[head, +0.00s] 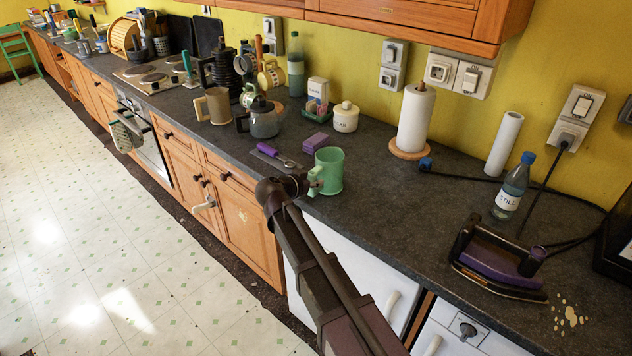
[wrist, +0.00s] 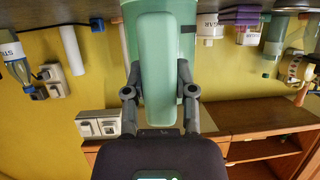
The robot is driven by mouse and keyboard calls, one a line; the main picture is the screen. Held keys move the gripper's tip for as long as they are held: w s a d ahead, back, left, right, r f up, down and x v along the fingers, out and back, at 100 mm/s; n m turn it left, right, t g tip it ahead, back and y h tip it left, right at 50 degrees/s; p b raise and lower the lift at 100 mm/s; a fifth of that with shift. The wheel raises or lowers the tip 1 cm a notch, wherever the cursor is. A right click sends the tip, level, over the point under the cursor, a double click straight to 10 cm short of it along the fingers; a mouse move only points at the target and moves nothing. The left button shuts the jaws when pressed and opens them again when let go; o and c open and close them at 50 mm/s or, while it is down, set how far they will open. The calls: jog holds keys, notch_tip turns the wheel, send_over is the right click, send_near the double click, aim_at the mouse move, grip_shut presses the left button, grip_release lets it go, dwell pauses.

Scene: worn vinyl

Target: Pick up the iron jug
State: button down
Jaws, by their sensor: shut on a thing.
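A pale green mug or jug (head: 329,172) is upright at the front edge of the dark counter, its handle towards my arm. My gripper (head: 312,185) is shut on that handle. In the wrist view the green handle (wrist: 156,75) is between the two fingers of my gripper (wrist: 160,100). I cannot tell whether its base touches the counter. A grey jug with a dark handle (head: 264,122), which looks most like iron, stands farther back to the left, apart from my gripper.
A purple-handled tool (head: 275,156) and purple sponges (head: 316,141) lie near the green vessel. A lidded white jar (head: 346,117) and paper towel roll (head: 415,118) stand behind. A purple iron (head: 497,262) and water bottle (head: 512,187) are right. Bare counter lies between.

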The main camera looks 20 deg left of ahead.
aim_at(311, 172)
jog(key=shift+r+p, duration=1.35)
jog(key=shift+r, duration=0.2)
jog(key=s+a+r+p, duration=0.1)
jog(key=s+a, duration=0.1)
jog(key=s, duration=1.4)
jog(key=shift+r, duration=0.15)
dwell(0.9)
